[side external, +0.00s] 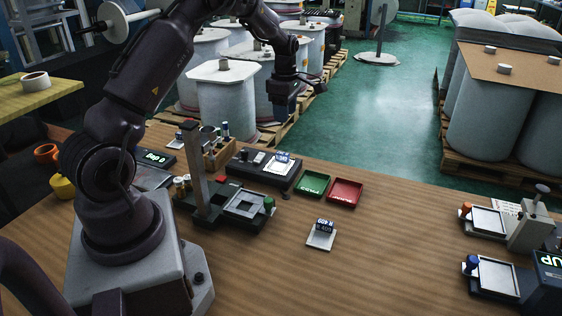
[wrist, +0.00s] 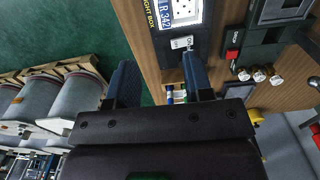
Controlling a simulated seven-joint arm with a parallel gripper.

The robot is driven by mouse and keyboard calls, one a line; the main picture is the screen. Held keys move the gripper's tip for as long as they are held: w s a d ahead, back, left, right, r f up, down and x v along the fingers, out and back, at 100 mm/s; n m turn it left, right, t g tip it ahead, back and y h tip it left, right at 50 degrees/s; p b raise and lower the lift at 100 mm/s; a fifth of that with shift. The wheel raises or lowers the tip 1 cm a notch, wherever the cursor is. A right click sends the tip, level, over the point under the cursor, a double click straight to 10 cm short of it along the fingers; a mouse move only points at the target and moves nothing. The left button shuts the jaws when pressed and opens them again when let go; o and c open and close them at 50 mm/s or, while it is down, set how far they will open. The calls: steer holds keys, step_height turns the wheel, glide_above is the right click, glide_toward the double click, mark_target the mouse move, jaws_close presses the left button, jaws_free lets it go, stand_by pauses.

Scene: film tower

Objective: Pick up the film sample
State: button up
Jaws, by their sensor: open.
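A film sample with a blue and white tag (side external: 324,225) stands on a small pale square plate (side external: 320,240) in the middle of the table. Another small blue-and-white tagged piece (side external: 283,157) sits on the lit panel of the black light box (side external: 254,170); the wrist view shows its tag (wrist: 180,10), reading about "R 342", at the top edge. I cannot tell which is the sample meant. My gripper (wrist: 160,82) is open and empty, its two fingers wide apart. In the side view it hangs high, beyond the table's far edge, apart from both pieces.
A green tray (side external: 313,184) and a red tray (side external: 345,192) lie right of the light box. A fixture with an upright post (side external: 196,170) stands near my arm. Two stations with pale plates (side external: 488,221) are at the right. The front middle of the wooden table (side external: 390,260) is clear.

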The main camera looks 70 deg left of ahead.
glide_above(283, 153)
steer(key=f, duration=0.7)
steer(key=shift+w+f, duration=0.2)
steer(key=shift+s+f, duration=0.15)
steer(key=shift+f, duration=1.2)
steer(key=shift+s+f, duration=0.15)
steer(key=shift+f, duration=1.2)
jaws_close()
